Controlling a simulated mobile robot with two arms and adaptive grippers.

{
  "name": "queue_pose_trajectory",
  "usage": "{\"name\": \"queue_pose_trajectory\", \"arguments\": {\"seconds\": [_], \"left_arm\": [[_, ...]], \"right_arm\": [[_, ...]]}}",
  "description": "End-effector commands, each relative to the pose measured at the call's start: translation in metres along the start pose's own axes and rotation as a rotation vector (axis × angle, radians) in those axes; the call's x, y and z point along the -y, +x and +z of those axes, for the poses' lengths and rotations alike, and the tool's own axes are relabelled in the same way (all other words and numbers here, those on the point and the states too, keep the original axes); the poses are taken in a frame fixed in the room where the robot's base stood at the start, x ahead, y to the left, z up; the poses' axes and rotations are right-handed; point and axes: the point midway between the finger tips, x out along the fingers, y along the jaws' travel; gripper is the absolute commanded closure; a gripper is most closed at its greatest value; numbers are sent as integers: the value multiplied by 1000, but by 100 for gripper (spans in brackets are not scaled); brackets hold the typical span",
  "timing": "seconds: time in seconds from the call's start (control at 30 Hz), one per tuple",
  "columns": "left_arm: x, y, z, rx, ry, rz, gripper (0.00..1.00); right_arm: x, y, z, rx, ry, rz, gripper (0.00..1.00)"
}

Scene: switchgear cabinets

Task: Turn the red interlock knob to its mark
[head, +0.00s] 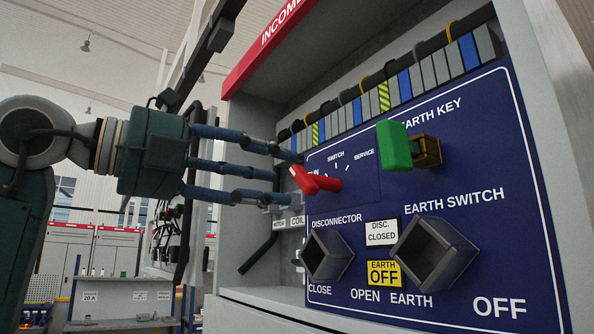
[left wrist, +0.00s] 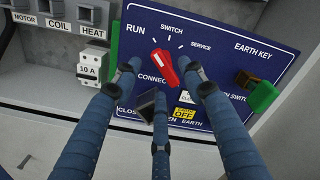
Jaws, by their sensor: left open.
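The red interlock knob (head: 325,183) sits on the blue panel (head: 465,190), below the marks RUN, SWITCH and SERVICE. In the left wrist view the knob (left wrist: 165,68) is tilted, its upper end pointing up and left, between the RUN and SWITCH labels. My left gripper (head: 282,174) is open, its three fingers reaching toward the knob from the left. In the left wrist view the fingertips (left wrist: 160,78) spread around the knob, two above and one below. I cannot tell whether any finger touches it. My right gripper is not in view.
A green earth key (head: 394,146) sticks out right of the knob. Two square sockets, the disconnector (head: 326,256) and the earth switch (head: 435,254), protrude below. Wires and terminal blocks (head: 430,75) run above the panel. A white breaker (left wrist: 90,67) is left of it.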

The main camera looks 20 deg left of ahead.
Motion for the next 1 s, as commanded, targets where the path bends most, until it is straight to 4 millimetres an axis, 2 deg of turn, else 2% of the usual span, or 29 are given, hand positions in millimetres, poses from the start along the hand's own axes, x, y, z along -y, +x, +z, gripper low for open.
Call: {"name": "queue_pose_trajectory", "arguments": {"seconds": [0.1,0.23,0.4,0.63,0.67,0.83,0.87,1.0], "left_arm": [[2,22,0,-5,1,0,58],[1,37,0,-4,0,0,58],[1,45,-1,-2,1,-1,58],[0,45,-1,-2,1,-2,58],[0,45,-1,-2,1,-1,62],[0,45,-1,-2,1,-1,96],[0,45,-1,-2,1,-1,100],[0,46,-1,-3,2,0,100]], "right_arm": [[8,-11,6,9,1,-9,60],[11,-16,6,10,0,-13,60],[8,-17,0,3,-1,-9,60],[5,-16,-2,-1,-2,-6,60],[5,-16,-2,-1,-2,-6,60],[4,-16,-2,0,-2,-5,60],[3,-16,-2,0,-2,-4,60],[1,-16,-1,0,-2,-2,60]]}}
